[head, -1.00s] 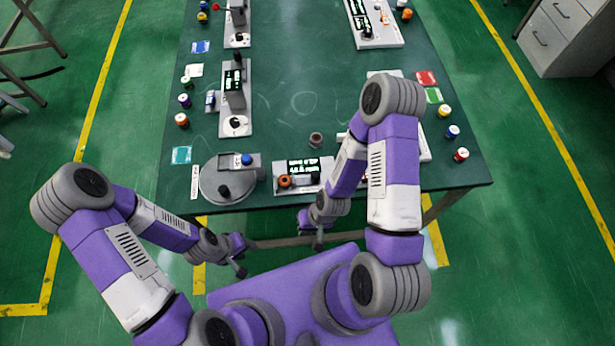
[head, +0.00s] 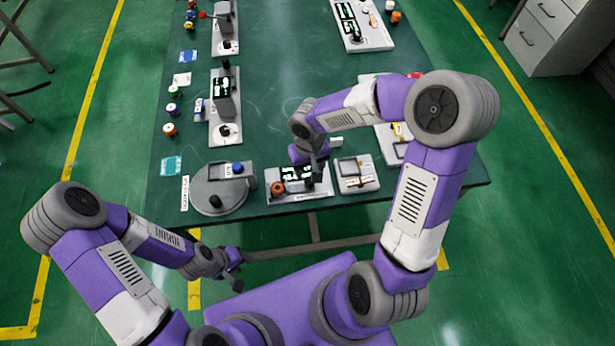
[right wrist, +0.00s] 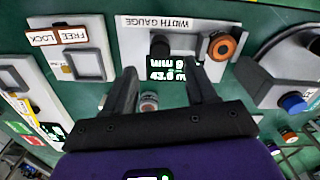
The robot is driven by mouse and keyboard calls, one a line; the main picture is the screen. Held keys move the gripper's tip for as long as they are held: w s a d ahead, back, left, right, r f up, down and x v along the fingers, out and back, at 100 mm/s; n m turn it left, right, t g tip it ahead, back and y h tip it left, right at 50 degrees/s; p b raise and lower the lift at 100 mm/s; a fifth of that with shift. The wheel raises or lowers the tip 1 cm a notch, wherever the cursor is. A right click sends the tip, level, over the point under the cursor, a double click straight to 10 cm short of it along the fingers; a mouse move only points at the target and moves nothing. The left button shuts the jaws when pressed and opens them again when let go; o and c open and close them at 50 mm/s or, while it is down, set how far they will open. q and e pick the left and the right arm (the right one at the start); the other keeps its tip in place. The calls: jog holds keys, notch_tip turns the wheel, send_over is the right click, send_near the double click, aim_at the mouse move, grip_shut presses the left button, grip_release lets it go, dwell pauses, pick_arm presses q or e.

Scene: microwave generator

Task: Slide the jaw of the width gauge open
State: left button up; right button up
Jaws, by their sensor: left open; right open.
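The width gauge (head: 298,196) is a light grey block at the table's near edge, with a lit green-on-black display (head: 290,173), an orange knob (head: 278,188) and a black post or knob (head: 310,182). In the right wrist view the gauge (right wrist: 186,22) appears upside down, with its label, orange knob (right wrist: 222,46) and black knob (right wrist: 160,45). My right gripper (right wrist: 163,70) is open above the gauge, its fingers spread either side of the display, with the black knob just beyond the tips. I see no contact. My left gripper (head: 236,260) is open and empty, off the table's near edge.
A grey device with FREE and LOCK labels (right wrist: 75,47) stands beside the gauge. A round grey turntable (head: 205,200) with a blue knob is on its other side. A small cylinder (right wrist: 149,100) shows between my right fingers. The table's middle (head: 275,110) is clear.

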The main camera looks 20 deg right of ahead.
aim_at(309, 180)
jog(key=f+b, duration=0.1)
jog(key=f, duration=0.6)
jog(key=shift+s+f+b, duration=0.1)
jog(key=shift+s+b, duration=0.1)
jog(key=shift+b, duration=0.2)
jog(key=shift+c, duration=0.2)
grip_shut()
